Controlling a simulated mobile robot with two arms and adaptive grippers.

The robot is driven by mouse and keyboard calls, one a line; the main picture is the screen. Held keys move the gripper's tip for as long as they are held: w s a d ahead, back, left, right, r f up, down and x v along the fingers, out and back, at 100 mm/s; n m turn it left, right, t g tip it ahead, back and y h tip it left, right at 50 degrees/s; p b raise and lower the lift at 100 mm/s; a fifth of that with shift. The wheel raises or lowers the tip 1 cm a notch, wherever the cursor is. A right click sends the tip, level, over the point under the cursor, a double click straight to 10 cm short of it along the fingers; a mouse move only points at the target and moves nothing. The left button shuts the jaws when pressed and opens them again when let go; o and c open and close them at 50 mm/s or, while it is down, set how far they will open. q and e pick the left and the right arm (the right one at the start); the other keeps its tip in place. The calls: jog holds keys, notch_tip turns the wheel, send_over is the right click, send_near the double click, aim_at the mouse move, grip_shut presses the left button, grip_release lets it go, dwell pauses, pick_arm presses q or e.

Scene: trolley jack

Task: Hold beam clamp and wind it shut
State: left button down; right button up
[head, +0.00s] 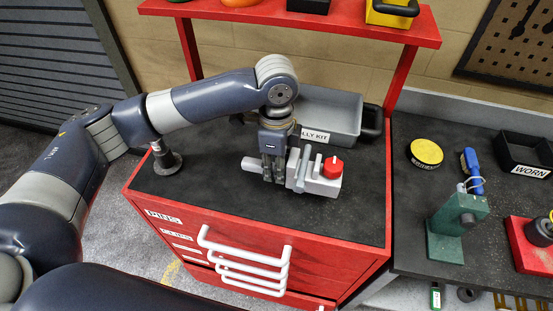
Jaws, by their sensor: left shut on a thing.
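The beam clamp (320,184) is a light grey metal block with a slotted jaw part and a red knob (333,167) on its right end. It is at the dark top of the red tool cabinet. My left gripper (271,174) points down and is shut on the clamp's grey left part, with its fingers hiding some of it. I cannot tell whether the clamp touches the cabinet top. My right gripper is not in view.
A grey tray (337,112) with a "LLY KIT" label stands behind the clamp. A dark stand (166,160) is at the cabinet's left edge. White handles (245,249) stick out in front. A green block (459,224) and a black "WORN" bin (524,152) are on the right bench.

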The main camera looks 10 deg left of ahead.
aim_at(276, 187)
pick_arm(q)
jog(key=shift+f, duration=2.2)
jog(key=shift+f, duration=0.1)
jog(key=shift+f, duration=0.15)
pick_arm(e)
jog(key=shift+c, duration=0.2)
